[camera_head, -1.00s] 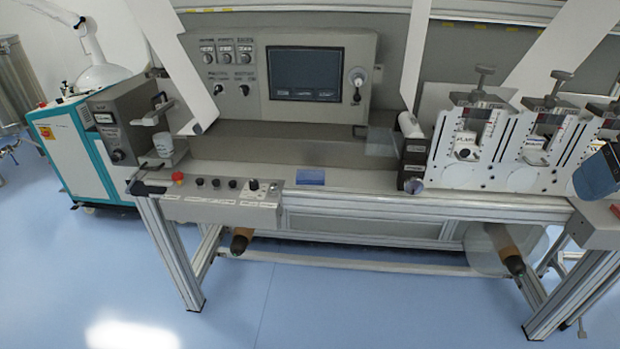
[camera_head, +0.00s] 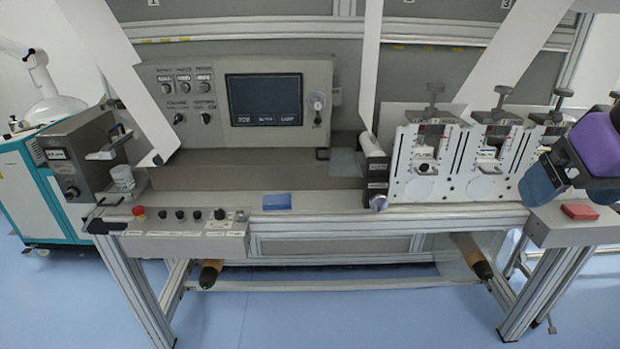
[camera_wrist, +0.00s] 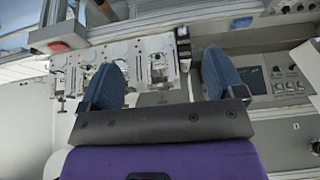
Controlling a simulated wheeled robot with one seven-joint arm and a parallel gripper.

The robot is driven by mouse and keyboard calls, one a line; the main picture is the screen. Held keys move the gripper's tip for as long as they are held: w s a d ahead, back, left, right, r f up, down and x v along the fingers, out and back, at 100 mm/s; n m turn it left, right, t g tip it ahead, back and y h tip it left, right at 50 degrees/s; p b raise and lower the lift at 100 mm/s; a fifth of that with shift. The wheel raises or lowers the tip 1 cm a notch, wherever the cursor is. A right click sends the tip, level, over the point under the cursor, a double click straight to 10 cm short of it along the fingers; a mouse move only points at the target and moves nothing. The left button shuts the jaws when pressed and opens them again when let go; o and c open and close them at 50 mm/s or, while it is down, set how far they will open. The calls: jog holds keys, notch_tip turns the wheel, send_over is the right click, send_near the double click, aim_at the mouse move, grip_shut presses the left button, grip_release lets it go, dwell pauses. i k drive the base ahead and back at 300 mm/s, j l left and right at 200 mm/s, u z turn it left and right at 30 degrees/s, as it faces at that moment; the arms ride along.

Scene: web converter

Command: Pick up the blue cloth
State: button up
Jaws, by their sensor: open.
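The blue cloth (camera_head: 277,201) is a small flat rectangle on the front ledge of the machine, below the screen. It also shows in the wrist view as a small blue patch (camera_wrist: 242,22) near the top, beyond the right finger. My gripper (camera_head: 545,182) is at the right edge of the head view, well to the right of the cloth and apart from it. In the wrist view its two blue fingers (camera_wrist: 164,68) are spread wide with nothing between them.
A control box with a red button (camera_head: 138,211) and dark knobs sits left of the cloth. White roller units (camera_head: 432,160) stand between the cloth and my gripper. A red block (camera_head: 579,211) lies on the right-hand ledge. The ledge around the cloth is clear.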

aim_at(270, 203)
jog(key=i+j+u, duration=0.15)
jog(key=i+u, duration=1)
jog(key=k+l, duration=0.05)
jog(key=k, duration=0.05)
